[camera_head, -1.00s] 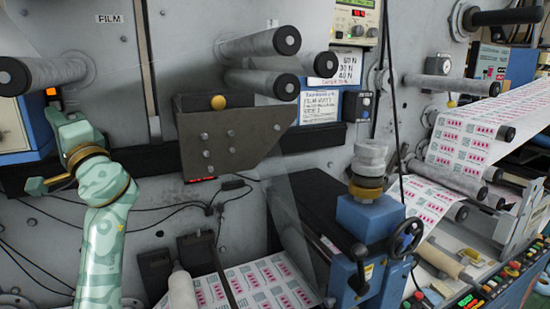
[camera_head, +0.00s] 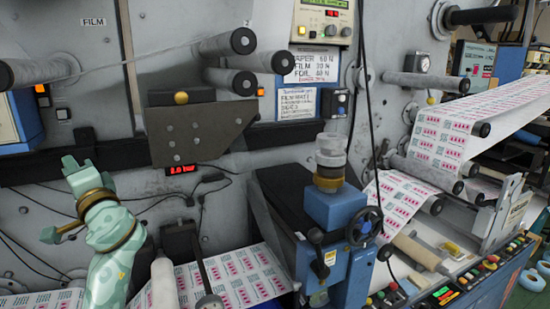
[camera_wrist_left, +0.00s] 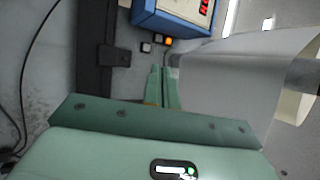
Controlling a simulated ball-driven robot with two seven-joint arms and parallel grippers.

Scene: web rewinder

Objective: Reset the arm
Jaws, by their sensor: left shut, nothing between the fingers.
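My left arm, pale green with bronze rings, rises from the bottom left of the head view. Its gripper (camera_head: 72,165) is shut and empty, in front of the grey machine wall, below the blue control box (camera_head: 25,122). In the left wrist view the two green fingers (camera_wrist_left: 163,88) lie together and point toward the blue box (camera_wrist_left: 172,16) with a red readout. They touch nothing that I can see. My right gripper is not in view.
A dark bracket (camera_head: 200,133) and grey rollers (camera_head: 225,42) stick out right of the arm. Printed web (camera_head: 235,279) lies low in front. A blue unit with a handwheel (camera_head: 363,227) stands at centre right. Black cables hang on the wall.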

